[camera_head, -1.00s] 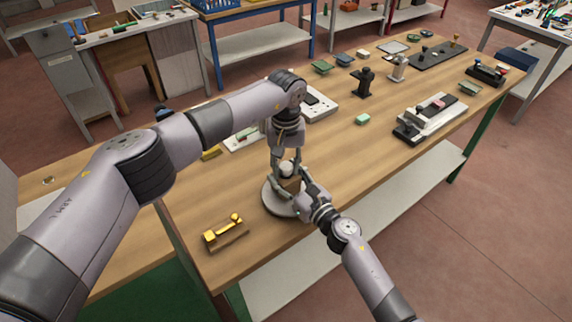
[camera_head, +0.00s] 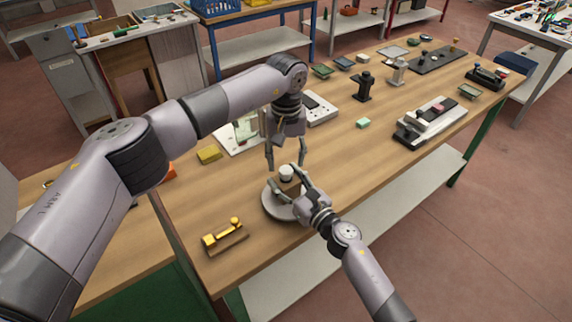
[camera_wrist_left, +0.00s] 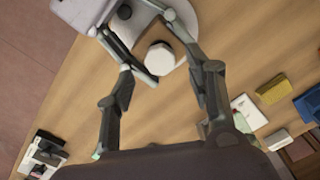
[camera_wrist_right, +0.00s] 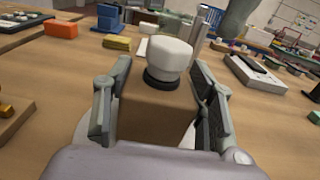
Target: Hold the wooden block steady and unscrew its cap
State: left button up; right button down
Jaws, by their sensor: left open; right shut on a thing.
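The wooden block (camera_wrist_right: 150,116) stands upright on a round grey base (camera_head: 277,208). Its white cap (camera_wrist_right: 171,55) sits on top, over a dark ring, and also shows in the head view (camera_head: 286,172) and the left wrist view (camera_wrist_left: 160,59). My right gripper (camera_head: 290,189) is shut on the block, one finger on each side, below the cap. My left gripper (camera_head: 286,163) is open and empty, pointing down above the cap. In the left wrist view its fingers (camera_wrist_left: 165,82) are spread wide, apart from the cap.
A brass part on a wooden stand (camera_head: 224,236) lies at the near left of the bench. A yellow block (camera_head: 209,154) and a white panel (camera_head: 238,137) lie behind the block. A small green piece (camera_head: 363,123) and a grey-white device (camera_head: 428,121) lie to the right. Bench between is clear.

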aim_at(285, 169)
pick_arm(q)
notch_tip(285, 169, up, 3)
jog(key=m, duration=0.5)
jog(key=shift+r+m, duration=0.1)
jog(key=shift+m, duration=0.2)
jog(key=shift+r+m, duration=0.1)
jog(key=shift+m, duration=0.3)
notch_tip(285, 169, down, 8)
jog(key=shift+r, duration=0.1)
grip_shut()
jog(key=n, duration=0.6)
jog(key=shift+a, duration=0.1)
